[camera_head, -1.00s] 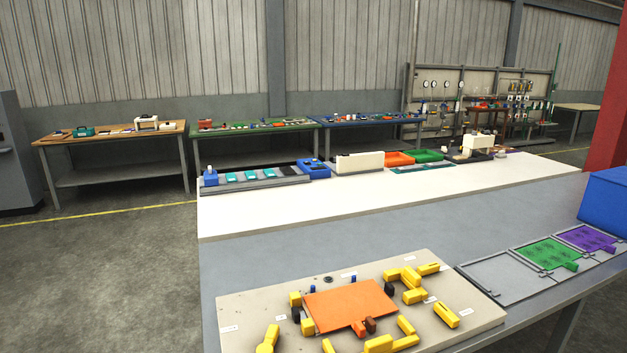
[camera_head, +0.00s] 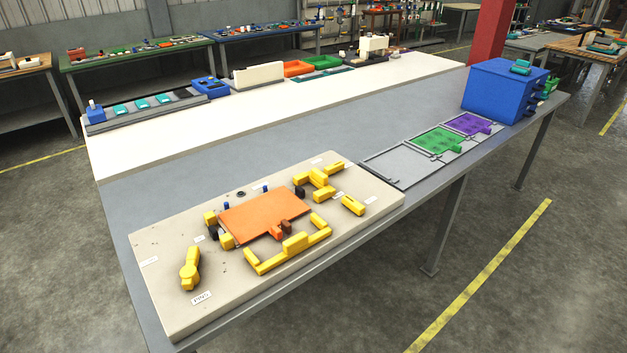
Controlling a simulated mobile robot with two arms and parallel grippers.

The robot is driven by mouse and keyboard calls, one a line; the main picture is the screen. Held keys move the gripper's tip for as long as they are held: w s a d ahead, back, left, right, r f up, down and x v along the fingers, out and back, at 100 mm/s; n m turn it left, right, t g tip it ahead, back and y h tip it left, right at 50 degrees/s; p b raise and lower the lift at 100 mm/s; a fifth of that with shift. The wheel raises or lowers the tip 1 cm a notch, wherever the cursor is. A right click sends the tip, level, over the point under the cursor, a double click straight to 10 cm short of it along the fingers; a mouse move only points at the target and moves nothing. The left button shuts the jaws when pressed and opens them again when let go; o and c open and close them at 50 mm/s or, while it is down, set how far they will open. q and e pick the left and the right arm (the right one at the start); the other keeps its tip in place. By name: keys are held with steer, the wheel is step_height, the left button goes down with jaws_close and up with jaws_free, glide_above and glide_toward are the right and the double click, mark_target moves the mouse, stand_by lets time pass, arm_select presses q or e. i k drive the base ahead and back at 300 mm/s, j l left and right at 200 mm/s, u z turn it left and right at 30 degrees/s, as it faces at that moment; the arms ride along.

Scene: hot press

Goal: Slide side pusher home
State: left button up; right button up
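A beige fixture board (camera_head: 165,300) lies on the near end of the grey table. An orange plate (camera_head: 262,214) with a small tab at its front edge sits on the board. Several yellow parts surround it: a long handled bar (camera_head: 290,251) in front, a T-shaped part (camera_head: 319,183) behind right, a small block (camera_head: 352,205) at right, a lever-like piece (camera_head: 190,268) at left, and small blocks (camera_head: 211,219) at the plate's left edge. Which yellow part is the side pusher, I cannot tell. Neither of my grippers is in view.
Right of the board lie a grey empty frame (camera_head: 393,168), a green plate (camera_head: 437,141) and a purple plate (camera_head: 468,124). A blue box (camera_head: 497,90) stands at the far right end. A white strip (camera_head: 130,155) with trays and parts runs along the back.

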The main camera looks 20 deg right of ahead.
mark_target(319, 179)
steer(key=l+u, duration=0.15)
steer(key=l, duration=0.35)
steer(key=k+l+u, duration=0.15)
steer(key=l, duration=0.3)
steer(key=l+u, duration=0.15)
steer(key=l, duration=0.35)
steer(key=k+l+u, duration=0.15)
steer(key=l, duration=0.3)
